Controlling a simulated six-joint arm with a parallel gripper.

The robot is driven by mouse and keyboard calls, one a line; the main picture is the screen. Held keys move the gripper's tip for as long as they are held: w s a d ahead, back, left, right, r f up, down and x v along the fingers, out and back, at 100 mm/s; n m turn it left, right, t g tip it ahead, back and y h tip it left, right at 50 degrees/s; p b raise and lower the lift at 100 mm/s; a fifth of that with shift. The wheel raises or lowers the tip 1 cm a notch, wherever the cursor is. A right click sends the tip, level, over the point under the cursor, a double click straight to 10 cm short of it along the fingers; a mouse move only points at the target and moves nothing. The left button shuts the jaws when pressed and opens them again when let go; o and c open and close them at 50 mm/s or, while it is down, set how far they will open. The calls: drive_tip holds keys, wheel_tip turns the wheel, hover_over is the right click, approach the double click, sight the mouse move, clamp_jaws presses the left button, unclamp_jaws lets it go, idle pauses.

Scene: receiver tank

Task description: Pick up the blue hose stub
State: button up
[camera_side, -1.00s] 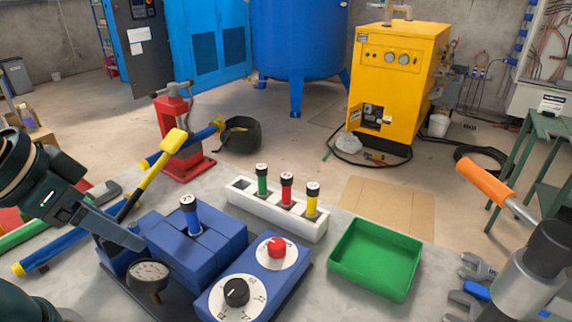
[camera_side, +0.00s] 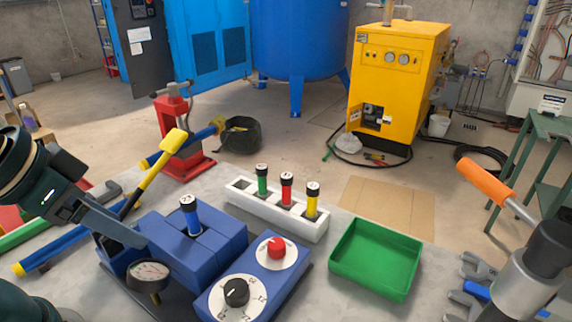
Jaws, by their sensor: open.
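The blue hose stub (camera_side: 192,216) has a black cap with a white mark. It stands upright in the blue block (camera_side: 219,240) at the left of the bench. My gripper (camera_side: 128,234) comes in from the left edge, with a grey finger pointing right and down towards the block. Its tip is left of the stub and apart from it in the picture. The gripper is open and holds nothing that I can see. Only one finger shows clearly. Green (camera_side: 262,182), red (camera_side: 286,191) and yellow (camera_side: 312,202) stubs stand in a white rack (camera_side: 283,220).
A pressure gauge (camera_side: 148,274) stands in front of the blue block. A blue box with red and black knobs (camera_side: 256,285) is to its right. An empty green tray (camera_side: 375,258) lies further right. A yellow-handled lever (camera_side: 160,157) rises behind my gripper.

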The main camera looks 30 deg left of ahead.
drive_tip(key=shift+r, duration=0.1)
drive_tip(key=shift+c, duration=0.2)
wheel_tip(320, 180, up, 5)
drive_tip(key=m+t+y, duration=0.1)
drive_tip(key=m+y, duration=1)
drive_tip(key=m, duration=1.3)
hover_over(190, 211)
drive_tip(key=shift+m+t, duration=0.5)
drive_tip(key=f, duration=0.9)
drive_tip(key=shift+s+d+f, duration=0.15)
drive_tip(key=shift+d+f, duration=0.05)
drive_tip(key=shift+f, duration=0.1)
drive_tip(key=shift+a+f, duration=0.1)
drive_tip(key=shift+f, duration=0.15)
drive_tip(key=shift+x, duration=2.5)
drive_tip(key=shift+r, duration=0.1)
clamp_jaws()
